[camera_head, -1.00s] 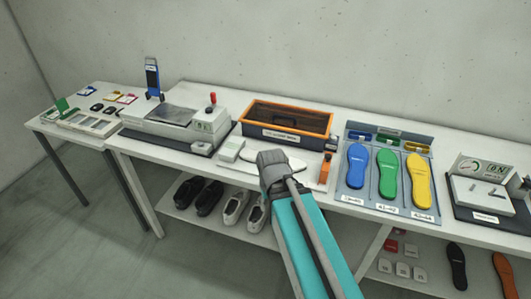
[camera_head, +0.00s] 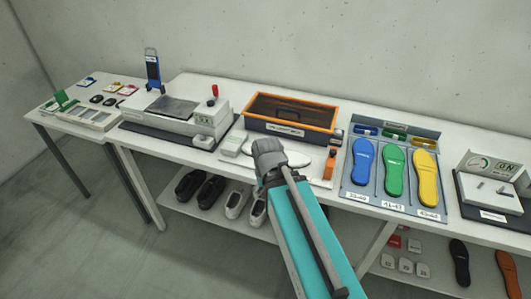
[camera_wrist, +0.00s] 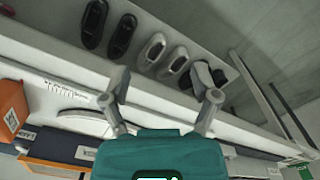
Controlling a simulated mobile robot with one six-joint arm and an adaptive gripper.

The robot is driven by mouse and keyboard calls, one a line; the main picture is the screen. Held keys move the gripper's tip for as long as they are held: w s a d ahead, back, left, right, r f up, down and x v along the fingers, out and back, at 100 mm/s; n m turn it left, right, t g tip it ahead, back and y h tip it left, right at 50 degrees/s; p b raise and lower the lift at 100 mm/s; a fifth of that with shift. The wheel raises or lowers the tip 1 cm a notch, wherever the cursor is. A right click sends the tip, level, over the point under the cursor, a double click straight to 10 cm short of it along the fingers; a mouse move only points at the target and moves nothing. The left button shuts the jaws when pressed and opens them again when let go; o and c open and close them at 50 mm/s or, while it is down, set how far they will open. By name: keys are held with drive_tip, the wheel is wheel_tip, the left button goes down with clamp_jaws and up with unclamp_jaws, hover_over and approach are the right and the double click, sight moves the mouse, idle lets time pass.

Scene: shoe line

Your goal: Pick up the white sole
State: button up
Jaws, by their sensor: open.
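The white sole (camera_head: 299,156) lies flat on the table in front of the orange-rimmed box, partly hidden by my arm in the head view. In the wrist view it shows as a pale curved shape (camera_wrist: 84,122) at the left, beside my gripper and partly cut off by its housing. My gripper (camera_wrist: 160,82) is open, with nothing between its fingers. It hangs over the table's front edge area, and the lower shelf with shoes shows beyond its fingertips. In the head view my wrist hides the fingers.
The orange-rimmed box (camera_head: 291,115) stands behind the sole. A grey tray (camera_head: 392,205) holds blue, green and yellow soles. Black and white shoes stand on the shelf below.

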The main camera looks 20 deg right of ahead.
drive_tip(key=shift+o, duration=0.6)
drive_tip(key=shift+w+r, duration=0.15)
drive_tip(key=shift+w, duration=0.15)
drive_tip(key=w+r+m+p, duration=0.3)
drive_tip(key=w+m, duration=0.5)
drive_tip(key=w, duration=0.1)
drive_tip(key=w+r+m+p, duration=0.3)
drive_tip(key=w+m, duration=0.5)
drive_tip(key=w, duration=0.2)
drive_tip(key=w+r+m+p, duration=0.3)
drive_tip(key=w+m, duration=0.6)
drive_tip(key=shift+w+r+p, duration=0.2)
drive_tip(key=shift+w+p, duration=0.1)
drive_tip(key=shift+a+f, duration=0.1)
drive_tip(key=shift+f, duration=0.05)
drive_tip(key=b, duration=0.9)
hover_over(245, 146)
drive_tip(key=f, duration=0.8)
drive_tip(key=shift+w+d+f, duration=0.15)
drive_tip(key=shift+d, duration=0.1)
drive_tip(key=shift+f, duration=0.2)
drive_tip(key=shift+a+f+b, duration=0.2)
drive_tip(key=shift+f+b, duration=2.2)
drive_tip(key=shift+f, duration=0.05)
